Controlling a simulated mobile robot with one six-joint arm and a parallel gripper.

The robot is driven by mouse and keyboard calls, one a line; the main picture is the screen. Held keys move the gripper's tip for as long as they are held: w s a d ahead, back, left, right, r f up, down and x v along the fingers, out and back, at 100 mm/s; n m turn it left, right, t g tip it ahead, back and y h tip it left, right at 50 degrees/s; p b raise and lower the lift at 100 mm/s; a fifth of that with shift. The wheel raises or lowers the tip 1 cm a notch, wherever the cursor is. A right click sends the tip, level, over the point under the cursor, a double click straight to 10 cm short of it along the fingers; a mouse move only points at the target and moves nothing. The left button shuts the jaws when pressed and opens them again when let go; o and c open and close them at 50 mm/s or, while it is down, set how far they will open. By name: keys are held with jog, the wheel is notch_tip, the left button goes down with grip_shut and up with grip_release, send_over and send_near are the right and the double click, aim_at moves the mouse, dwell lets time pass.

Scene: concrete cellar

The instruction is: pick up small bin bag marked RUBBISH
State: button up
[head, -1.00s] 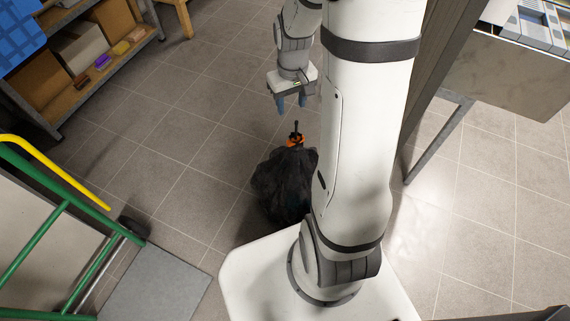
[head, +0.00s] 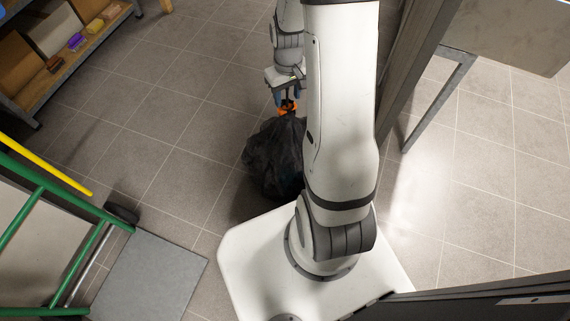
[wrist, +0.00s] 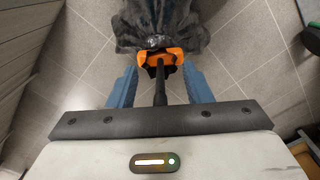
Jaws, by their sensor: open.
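The dark, near-black bin bag (head: 272,158) stands on the tiled floor just beyond my base, partly behind my arm in the head view. Its neck has an orange collar (head: 288,106) with a dark tied end above it. The bag (wrist: 160,22) is also at the top of the wrist view, with the orange collar (wrist: 174,57). My gripper (head: 283,99) is at the bag's neck. In the wrist view its open blue fingers (wrist: 160,88) stand either side of the dark neck end, with gaps visible. No RUBBISH marking can be read.
A shelf (head: 88,52) with boxes stands at the upper left. A green and yellow railed step or trolley (head: 150,275) is at the lower left. A metal-legged table (head: 440,100) is at the right. The floor left of the bag is clear.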

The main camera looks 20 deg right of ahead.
grip_shut()
dwell(0.5)
jog(key=shift+w+r, duration=0.1)
dwell(0.8)
